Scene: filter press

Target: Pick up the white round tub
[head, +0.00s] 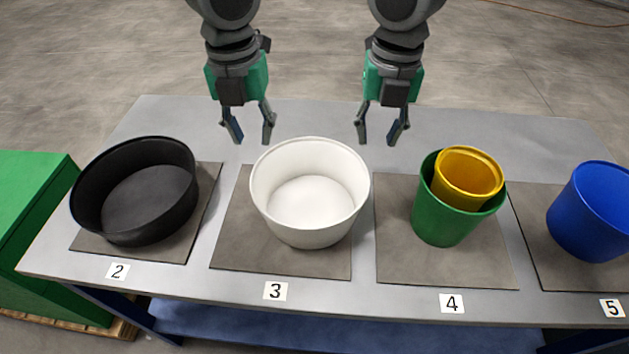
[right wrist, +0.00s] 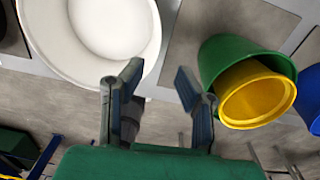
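The white round tub (head: 309,236) stands upright and empty on the mat marked 3, near the middle of the table. It also shows at the upper left of the right wrist view (right wrist: 98,62). My left gripper (head: 250,141) is open and empty, above the table just behind and left of the tub. My right gripper (head: 379,142) is open and empty, behind and right of the tub; its fingers also show in the right wrist view (right wrist: 160,88). Neither gripper visibly holds the tub.
A black round tub (head: 134,234) stands on the mat marked 2. A yellow bucket (head: 462,186) sits inside a green bucket (head: 438,222) on the mat marked 4. A blue bucket (head: 585,225) stands on the mat marked 5. A green box (head: 28,190) is left of the grey table (head: 180,281).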

